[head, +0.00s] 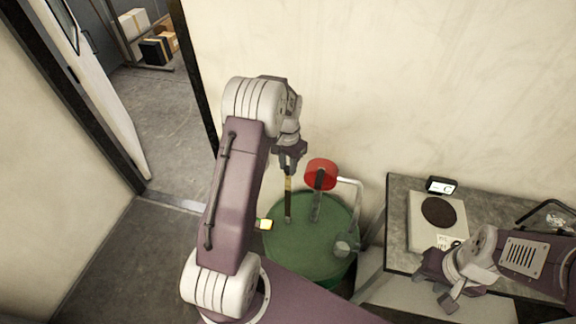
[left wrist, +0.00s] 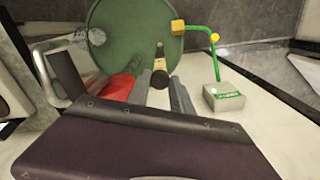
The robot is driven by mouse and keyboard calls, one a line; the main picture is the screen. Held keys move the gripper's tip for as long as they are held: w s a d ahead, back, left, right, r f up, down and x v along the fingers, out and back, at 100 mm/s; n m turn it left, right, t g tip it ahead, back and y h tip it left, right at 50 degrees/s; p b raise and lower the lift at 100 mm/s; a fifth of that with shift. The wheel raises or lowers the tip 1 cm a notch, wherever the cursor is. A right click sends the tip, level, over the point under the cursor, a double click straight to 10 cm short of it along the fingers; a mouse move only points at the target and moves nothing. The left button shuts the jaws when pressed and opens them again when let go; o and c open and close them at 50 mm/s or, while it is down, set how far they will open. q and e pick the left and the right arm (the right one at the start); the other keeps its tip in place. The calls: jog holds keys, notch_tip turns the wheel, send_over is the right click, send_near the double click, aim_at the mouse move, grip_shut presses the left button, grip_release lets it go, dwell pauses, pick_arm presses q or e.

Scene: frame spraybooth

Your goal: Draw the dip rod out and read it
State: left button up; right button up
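The green drum (head: 335,255) stands against the wall, and its lid also shows in the left wrist view (left wrist: 120,25). The dip rod (head: 288,200), a thin upright rod with dark and yellow-gold stretches, hangs below my left gripper (head: 289,162). Its lower end meets the drum lid; I cannot tell how much is inside. In the left wrist view the rod's dark round top (left wrist: 160,80) sits between the two fingers, which are shut on it. My right gripper (head: 440,284) is open and empty in front of the bench.
A red disc (head: 321,172) on a grey stem and a bent pale pipe (head: 352,190) rise from the drum beside the rod. The grey bench (head: 405,197) at right holds a scale (head: 428,212) and a small display (head: 441,185). A green bent tube (left wrist: 217,62) shows by a box (left wrist: 223,97).

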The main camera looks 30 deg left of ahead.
aim_at(288, 168)
pick_arm(q)
jog(key=o, duration=0.4)
notch_tip(288, 168, up, 9)
jog(key=shift+r+b, duration=0.1)
jog(key=shift+b, duration=0.5)
